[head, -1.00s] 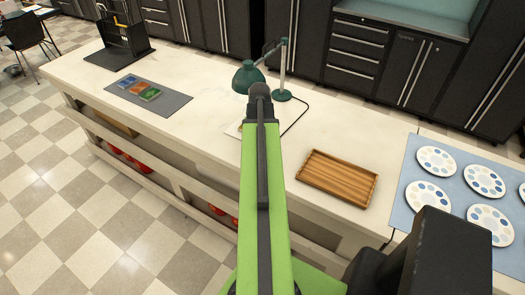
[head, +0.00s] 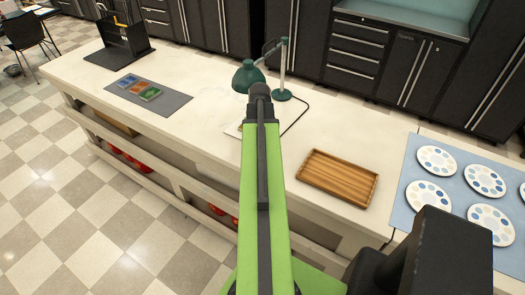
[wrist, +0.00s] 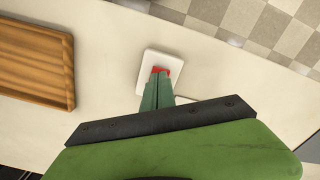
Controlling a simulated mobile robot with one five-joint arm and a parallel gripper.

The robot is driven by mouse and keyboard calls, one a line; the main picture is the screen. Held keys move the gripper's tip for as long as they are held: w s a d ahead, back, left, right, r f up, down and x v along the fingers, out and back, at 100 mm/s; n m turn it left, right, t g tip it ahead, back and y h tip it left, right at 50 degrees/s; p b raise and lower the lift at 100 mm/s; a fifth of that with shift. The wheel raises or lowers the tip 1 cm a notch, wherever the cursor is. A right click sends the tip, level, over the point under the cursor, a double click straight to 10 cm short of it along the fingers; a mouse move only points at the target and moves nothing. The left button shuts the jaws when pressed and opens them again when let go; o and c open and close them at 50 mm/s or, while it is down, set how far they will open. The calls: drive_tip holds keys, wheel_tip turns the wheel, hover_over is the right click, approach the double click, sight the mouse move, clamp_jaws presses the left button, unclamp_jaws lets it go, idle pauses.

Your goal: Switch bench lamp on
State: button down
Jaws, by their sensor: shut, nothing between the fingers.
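The green bench lamp (head: 248,76) stands on the white worktop, with its round base (head: 281,95) and post to the right of the shade. A dark cord runs from the base and passes behind my arm. In the wrist view, a white switch plate (wrist: 171,61) with a red rocker (wrist: 159,69) lies on the worktop. In the head view my arm hides most of this plate. My gripper (wrist: 158,77) is shut and empty, its green fingertips right at the red rocker. I cannot tell whether they touch it. No glow from the lamp is visible.
A ribbed wooden tray (head: 338,177) lies to the right of my arm. Further right, paint palettes (head: 437,161) rest on a blue mat. A grey mat (head: 172,103) with coloured items and a black stand (head: 121,38) are at the left. The worktop between is mostly clear.

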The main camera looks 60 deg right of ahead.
drive_tip(key=shift+f+b, duration=0.65)
drive_tip(key=shift+f, duration=0.1)
drive_tip(key=shift+r, duration=0.1)
wheel_tip(320, 180, up, 7)
drive_tip(key=p, duration=0.7)
idle(0.5)
